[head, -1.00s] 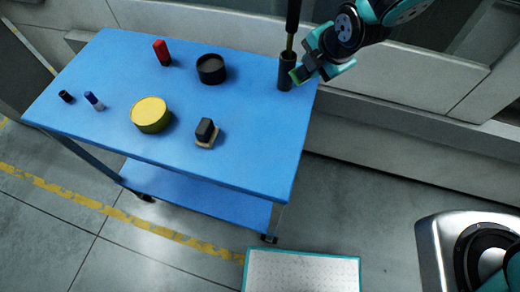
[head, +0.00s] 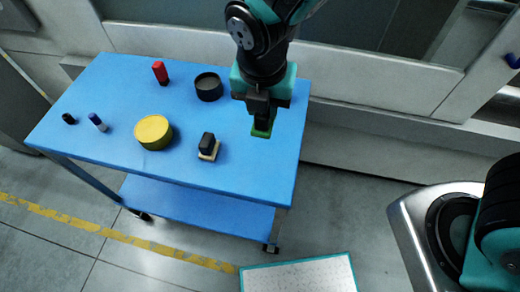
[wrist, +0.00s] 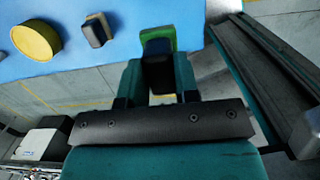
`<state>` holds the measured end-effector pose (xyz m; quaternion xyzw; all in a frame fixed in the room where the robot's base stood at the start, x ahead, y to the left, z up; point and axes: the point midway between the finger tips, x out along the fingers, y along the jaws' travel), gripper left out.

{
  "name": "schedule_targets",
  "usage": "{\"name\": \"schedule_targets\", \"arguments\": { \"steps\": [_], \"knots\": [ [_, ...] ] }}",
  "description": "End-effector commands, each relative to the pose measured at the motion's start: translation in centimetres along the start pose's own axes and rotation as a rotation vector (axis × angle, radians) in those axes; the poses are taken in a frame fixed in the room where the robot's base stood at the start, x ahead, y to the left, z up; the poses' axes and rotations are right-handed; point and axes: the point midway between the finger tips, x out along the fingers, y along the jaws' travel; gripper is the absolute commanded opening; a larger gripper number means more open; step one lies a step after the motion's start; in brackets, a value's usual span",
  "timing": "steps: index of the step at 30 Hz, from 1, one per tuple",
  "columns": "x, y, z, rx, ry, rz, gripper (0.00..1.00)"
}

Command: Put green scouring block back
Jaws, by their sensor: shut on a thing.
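The green scouring block (head: 262,132) is in my gripper (head: 262,118), which is shut on it above the right part of the blue table. In the wrist view the block shows as a green edge (wrist: 171,36) around a dark grip between the fingers of my gripper (wrist: 160,75). I cannot tell its exact height above the table. A similar block with a dark grip and beige base (head: 208,147) stands on the table to the left of my gripper.
The blue table (head: 235,172) also holds a yellow round tin (head: 153,132), a black round cup (head: 208,87), a red piece (head: 160,72), a blue-and-white marker (head: 97,122) and a small black piece (head: 69,118). Table surface around my gripper is clear.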

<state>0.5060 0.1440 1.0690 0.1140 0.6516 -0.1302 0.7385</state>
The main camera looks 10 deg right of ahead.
Motion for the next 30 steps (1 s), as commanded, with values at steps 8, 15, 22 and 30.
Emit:
{"name": "schedule_targets", "arguments": {
  "steps": [8, 15, 22, 30],
  "knots": [
    [7.7, -0.1, -1.0, 0.0, 0.003, -0.006, 0.0],
    [10.9, 0.1, -1.4, 0.002, 0.0, 0.001, 0.0],
    [13.9, 0.0, -1.8, 0.001, 0.001, -0.002, 0.0],
    [14.8, 0.1, -1.9, 0.002, -0.001, 0.002, 0.0]
  ]
}}
